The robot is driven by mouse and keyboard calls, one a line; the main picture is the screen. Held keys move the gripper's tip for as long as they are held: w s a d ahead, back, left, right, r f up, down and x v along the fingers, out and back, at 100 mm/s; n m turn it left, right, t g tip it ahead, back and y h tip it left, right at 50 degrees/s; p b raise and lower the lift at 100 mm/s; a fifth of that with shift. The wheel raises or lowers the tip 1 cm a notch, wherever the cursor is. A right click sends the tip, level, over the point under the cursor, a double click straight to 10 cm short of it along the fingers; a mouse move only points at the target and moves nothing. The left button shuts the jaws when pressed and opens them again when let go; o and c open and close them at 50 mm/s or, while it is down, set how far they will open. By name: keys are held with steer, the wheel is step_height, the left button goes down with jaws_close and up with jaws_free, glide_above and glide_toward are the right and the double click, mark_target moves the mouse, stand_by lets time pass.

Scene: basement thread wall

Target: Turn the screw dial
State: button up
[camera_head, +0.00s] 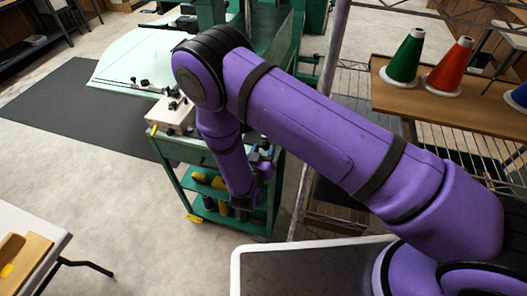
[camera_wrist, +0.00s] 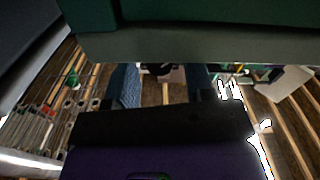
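No part can be made out for certain as the screw dial. A pale box with several small black knobs (camera_head: 172,114) sits on the green machine stand (camera_head: 188,150) in the head view. My gripper (camera_head: 246,205) hangs low in front of the stand's right side, beside its shelves, partly hidden by my purple arm. In the wrist view my gripper (camera_wrist: 162,82) has its two fingers apart, with nothing seen held between them. A green surface with a grey edge (camera_wrist: 200,46) lies close across the top of that view, just beyond the fingertips.
Yellow and dark spools (camera_head: 208,182) lie on the stand's shelves. A wooden shelf (camera_head: 470,108) with green and red thread cones stands at right. A pale table (camera_head: 30,228) is at lower left. A dark mat (camera_head: 75,105) and open floor lie left of the stand.

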steer(key=c, duration=0.7)
steer(key=shift+m, duration=2.3)
steer(key=shift+c, duration=0.2)
steer(key=o, duration=0.9)
steer(key=v, duration=1.1)
